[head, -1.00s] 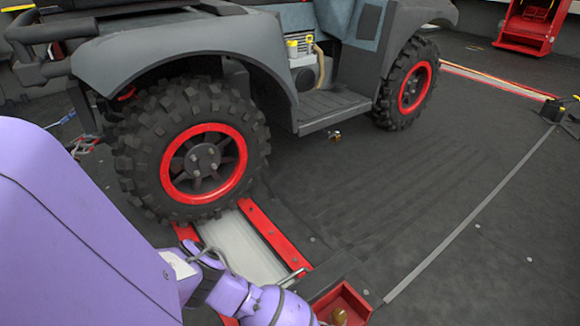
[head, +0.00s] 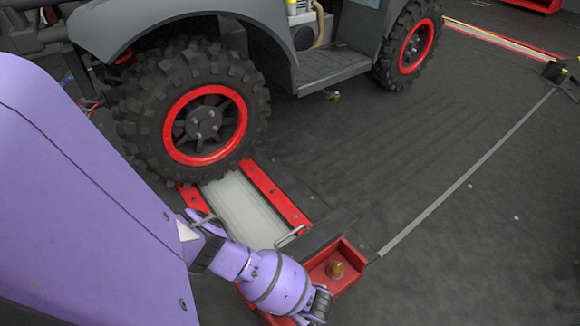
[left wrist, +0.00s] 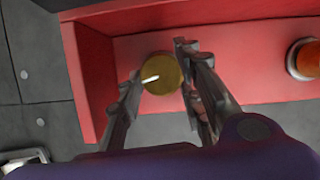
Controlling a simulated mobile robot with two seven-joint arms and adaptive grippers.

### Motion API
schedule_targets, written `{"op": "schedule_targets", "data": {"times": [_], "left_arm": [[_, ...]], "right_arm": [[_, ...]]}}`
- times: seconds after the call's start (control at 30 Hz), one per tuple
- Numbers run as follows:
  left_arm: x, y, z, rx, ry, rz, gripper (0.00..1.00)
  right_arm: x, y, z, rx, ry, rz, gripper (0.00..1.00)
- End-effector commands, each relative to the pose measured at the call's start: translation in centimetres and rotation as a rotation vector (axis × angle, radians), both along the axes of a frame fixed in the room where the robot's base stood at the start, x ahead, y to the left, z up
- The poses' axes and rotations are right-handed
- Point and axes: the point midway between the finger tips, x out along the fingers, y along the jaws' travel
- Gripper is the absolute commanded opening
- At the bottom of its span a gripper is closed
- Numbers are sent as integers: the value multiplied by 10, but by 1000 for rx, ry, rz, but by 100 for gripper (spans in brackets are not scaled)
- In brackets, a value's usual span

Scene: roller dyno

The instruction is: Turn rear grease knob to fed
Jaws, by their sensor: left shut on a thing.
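A round brass knob (left wrist: 165,72) with a white pointer mark sits in a red box, near its end wall. The mark runs from about the knob's middle toward its left edge, slightly downward, in the left wrist view. My left gripper (left wrist: 160,70) has its fingers on both sides of the knob and is shut on it. In the head view the brass knob (head: 335,269) shows in the red box (head: 352,250), with my left gripper (head: 322,296) beside it, partly hidden. An orange knob (left wrist: 304,60) stands farther along the box. No lettering is readable. My right gripper is not seen.
A metal handle (head: 290,235) is beside the box. A vehicle's knobbly tyre (head: 140,120) with a red rim stands behind it, by the pale roller strip (head: 240,208) between red rails. The dark floor (head: 440,170) to the right is mostly clear.

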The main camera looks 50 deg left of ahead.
Motion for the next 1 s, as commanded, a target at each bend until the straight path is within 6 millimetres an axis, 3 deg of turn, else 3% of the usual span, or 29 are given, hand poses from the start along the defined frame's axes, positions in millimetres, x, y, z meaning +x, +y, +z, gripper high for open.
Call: {"op": "schedule_targets", "data": {"times": [0.03, 0.4, 0.97, 1.0], "left_arm": [[-8, -2, 0, -3, 13, -29, 7], [-12, -1, -2, -4, 16, -211, 7], [-13, 0, -4, -2, 18, -246, 7], [-13, 0, -4, -2, 18, -246, 37]], "right_arm": [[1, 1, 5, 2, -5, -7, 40], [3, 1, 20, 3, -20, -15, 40], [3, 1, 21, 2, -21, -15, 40], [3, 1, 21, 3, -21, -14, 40]]}}
